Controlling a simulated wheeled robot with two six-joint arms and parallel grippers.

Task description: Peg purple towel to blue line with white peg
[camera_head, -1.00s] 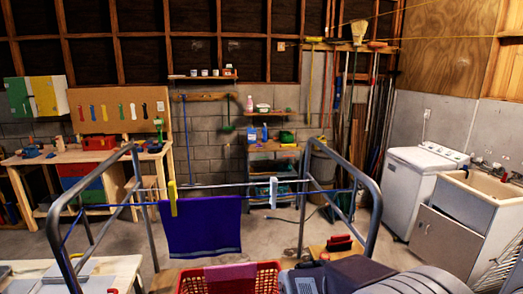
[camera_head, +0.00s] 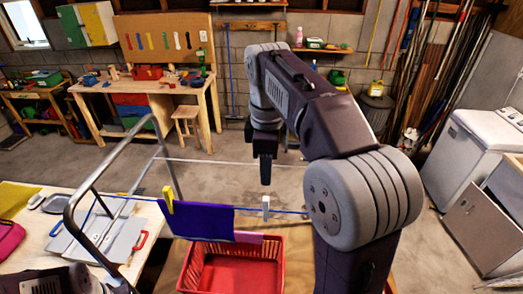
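The purple towel (camera_head: 200,221) hangs over the blue line (camera_head: 246,211) in the head view. A yellow peg (camera_head: 168,199) sits at the towel's left end. The white peg (camera_head: 266,206) is on the blue line, a short gap to the right of the towel. My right gripper (camera_head: 265,172) points down and appears above the white peg in the picture, apart from it. Its dark fingers are seen nearly edge-on, so their opening does not show. My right arm covers the right part of the line. My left gripper is not in view.
A red basket (camera_head: 232,272) stands below the line, with a pink cloth (camera_head: 248,238) at its back edge. A grey metal frame (camera_head: 84,190) holds the line at the left. A table (camera_head: 40,225) with clutter is at the left. The floor behind the line is clear.

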